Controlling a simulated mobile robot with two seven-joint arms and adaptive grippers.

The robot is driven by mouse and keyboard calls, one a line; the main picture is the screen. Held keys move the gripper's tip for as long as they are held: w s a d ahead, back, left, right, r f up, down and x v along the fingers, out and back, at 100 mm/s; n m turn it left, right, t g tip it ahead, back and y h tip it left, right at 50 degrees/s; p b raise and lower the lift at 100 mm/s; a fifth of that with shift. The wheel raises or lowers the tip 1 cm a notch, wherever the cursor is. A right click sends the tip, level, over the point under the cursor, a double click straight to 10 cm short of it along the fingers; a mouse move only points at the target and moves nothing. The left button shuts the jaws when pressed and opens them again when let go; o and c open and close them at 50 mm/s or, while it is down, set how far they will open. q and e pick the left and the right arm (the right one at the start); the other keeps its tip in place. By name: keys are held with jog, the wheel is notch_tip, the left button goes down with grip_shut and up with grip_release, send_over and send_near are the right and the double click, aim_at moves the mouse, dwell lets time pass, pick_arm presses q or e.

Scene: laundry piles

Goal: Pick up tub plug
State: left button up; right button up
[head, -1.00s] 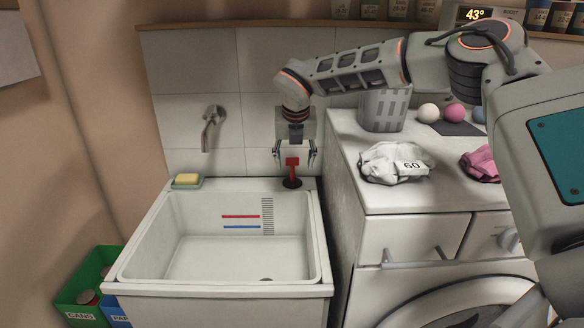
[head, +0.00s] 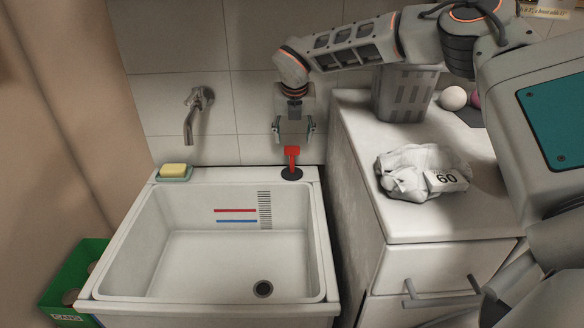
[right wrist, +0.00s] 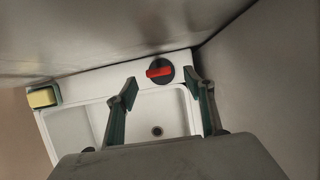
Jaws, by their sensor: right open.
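The tub plug (head: 291,173) is a dark disc with a red upright handle. It sits on the back right ledge of the white sink (head: 112,262). In the right wrist view the plug (right wrist: 160,70) shows its red handle from above, beyond and between the two fingertips. My right gripper (head: 294,133) hangs pointing down just above the red handle, near the tiled wall. Its fingers are apart and nothing is held; the right wrist view also shows the open gripper (right wrist: 168,85). My left gripper is not in view.
A yellow sponge (head: 173,169) lies on a dish at the ledge's left, below the wall tap (head: 192,118). The basin is empty, with a drain hole (head: 263,289). A white cloth bundle (head: 420,172) and grey basket (head: 404,94) stand on the counter at right.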

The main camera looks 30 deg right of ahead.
aim_at(292, 147)
jog(key=x, duration=0.4)
jog(key=shift+w+a+f, duration=0.1)
jog(key=shift+a+f, duration=0.1)
jog(key=shift+f, duration=0.2)
grip_shut()
jog(key=shift+r, duration=0.15)
